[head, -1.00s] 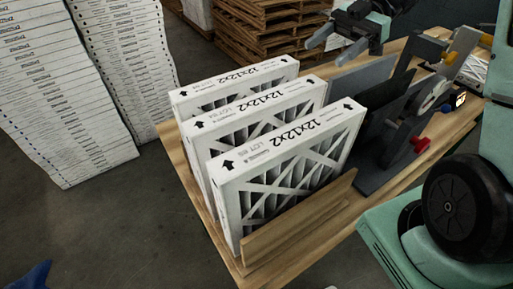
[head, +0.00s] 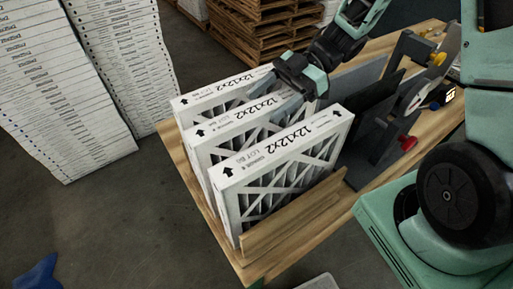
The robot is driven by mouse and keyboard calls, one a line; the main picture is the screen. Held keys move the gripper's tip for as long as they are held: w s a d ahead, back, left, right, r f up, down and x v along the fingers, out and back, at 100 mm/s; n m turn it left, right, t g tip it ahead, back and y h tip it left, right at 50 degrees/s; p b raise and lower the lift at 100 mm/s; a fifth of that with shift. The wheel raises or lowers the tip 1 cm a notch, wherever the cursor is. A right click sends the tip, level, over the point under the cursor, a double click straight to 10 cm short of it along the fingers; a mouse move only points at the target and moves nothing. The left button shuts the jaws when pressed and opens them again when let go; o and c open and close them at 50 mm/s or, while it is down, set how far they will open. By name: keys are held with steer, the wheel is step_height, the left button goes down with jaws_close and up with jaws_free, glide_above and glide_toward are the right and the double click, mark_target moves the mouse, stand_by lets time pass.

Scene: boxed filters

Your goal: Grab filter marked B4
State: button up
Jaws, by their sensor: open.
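Three white boxed filters stand upright side by side in a wooden rack (head: 290,215): the front filter (head: 285,146), the middle filter (head: 225,130) and the back filter (head: 222,91). Each top edge reads 12x12x2 with a black arrow and a lot mark. The lot marks are too small to read surely, so I cannot tell which is B4. My gripper (head: 275,100) is open over the right part of the middle filter. Its fingers point down-left and seem to lie on either side of that filter's top edge; contact cannot be told. It hides part of the middle and back filters.
Dark upright panels (head: 375,110) and a bracket with a red knob (head: 407,143) stand on the wooden table (head: 190,170) right of the filters. Tall white box stacks (head: 70,90) stand on the floor at left. Wooden pallets (head: 262,35) are behind.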

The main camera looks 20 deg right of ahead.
steer(key=shift+a+f, duration=0.15)
steer(key=shift+a, duration=0.1)
steer(key=c, duration=1.4)
